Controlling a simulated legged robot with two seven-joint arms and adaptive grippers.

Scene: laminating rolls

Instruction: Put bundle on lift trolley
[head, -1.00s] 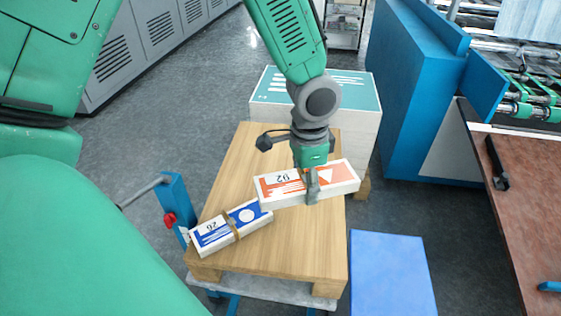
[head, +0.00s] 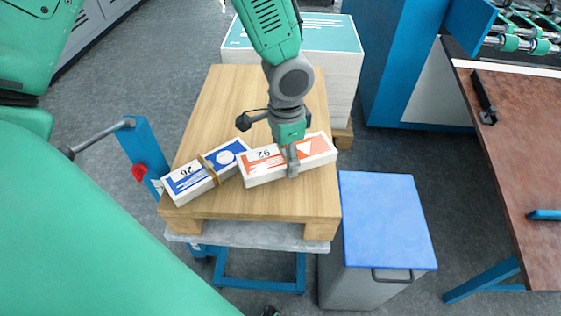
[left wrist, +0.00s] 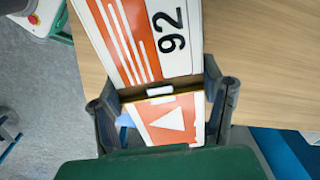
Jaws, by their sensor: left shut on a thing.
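The orange-and-white bundle marked 92 (head: 262,170) is held by my left gripper (head: 291,165). Its fingers close across the bundle's right part. It is over the wooden pallet top (head: 235,100), at or just above the wood; I cannot tell whether it touches. The left wrist view shows the bundle (left wrist: 183,40) between both fingers of the gripper (left wrist: 162,112). A blue-and-white bundle marked 26 (head: 187,182) with a brown band lies on the pallet, left of the orange one. The pallet rests on the lift trolley's grey platform (head: 250,236). My right gripper is out of view.
A tall white stack with a teal top (head: 310,38) stands behind the pallet. A grey bin with a blue lid (head: 385,215) is at the right front. A brown table (head: 515,170) and a blue machine are farther right. The pallet's rear is bare.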

